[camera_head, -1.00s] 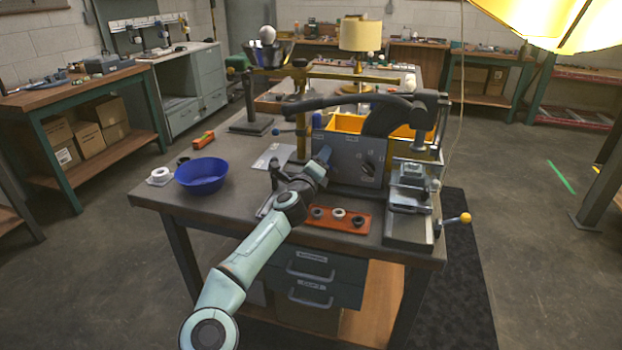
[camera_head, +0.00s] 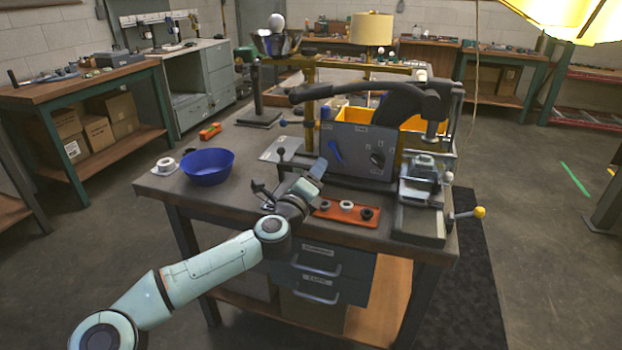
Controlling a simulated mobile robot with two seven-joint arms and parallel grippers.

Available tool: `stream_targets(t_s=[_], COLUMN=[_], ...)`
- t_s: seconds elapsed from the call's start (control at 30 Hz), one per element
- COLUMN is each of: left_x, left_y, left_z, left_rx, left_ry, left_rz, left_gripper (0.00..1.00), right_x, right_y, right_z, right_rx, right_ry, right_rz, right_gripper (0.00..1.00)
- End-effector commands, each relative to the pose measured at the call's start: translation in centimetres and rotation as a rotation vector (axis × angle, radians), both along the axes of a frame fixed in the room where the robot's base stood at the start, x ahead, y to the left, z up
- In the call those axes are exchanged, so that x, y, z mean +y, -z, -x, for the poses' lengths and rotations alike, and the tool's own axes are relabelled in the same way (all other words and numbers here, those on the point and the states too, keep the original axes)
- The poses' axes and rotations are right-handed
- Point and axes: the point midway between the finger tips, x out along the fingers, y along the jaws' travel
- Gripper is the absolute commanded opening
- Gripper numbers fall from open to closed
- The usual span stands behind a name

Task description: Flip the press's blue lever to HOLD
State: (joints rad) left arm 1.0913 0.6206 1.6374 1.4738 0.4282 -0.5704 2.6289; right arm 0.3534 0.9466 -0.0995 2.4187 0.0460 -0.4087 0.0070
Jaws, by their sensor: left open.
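The press's blue lever (camera_head: 335,151) sits on the front of the grey control panel (camera_head: 357,165). My left wrist hides part of the bench top under the lever. My right gripper is not in view.
An orange tray (camera_head: 347,209) with several small rings lies in front of the panel. A blue bowl (camera_head: 208,167) stands at the left. A vise-like fixture (camera_head: 418,190) with a yellow-knobbed handle (camera_head: 479,212) is at the right. A thin-rodded stand is close behind the gripper.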

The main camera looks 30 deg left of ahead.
Motion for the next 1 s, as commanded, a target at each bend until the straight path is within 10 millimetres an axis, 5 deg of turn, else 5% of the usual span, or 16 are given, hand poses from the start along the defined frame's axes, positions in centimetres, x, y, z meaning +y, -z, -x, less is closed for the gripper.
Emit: stream_targets(t_s=[0.2,0.8,1.0], left_x=[-0.3,-0.5,-4.8], left_y=[0.1,0.2,1.4], left_z=[1.4,1.4,1.0], left_rx=[-0.001,0.004,0.100], left_ry=[0.001,0.004,0.086], left_rz=[0.000,-0.011,-0.335], left_gripper=[0.51,0.51,0.51], right_x=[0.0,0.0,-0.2], right_y=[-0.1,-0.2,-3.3], right_z=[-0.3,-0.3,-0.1], right_rx=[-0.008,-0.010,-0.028], right_ry=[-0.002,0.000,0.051], right_rz=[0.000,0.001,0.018], right_gripper=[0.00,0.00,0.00])
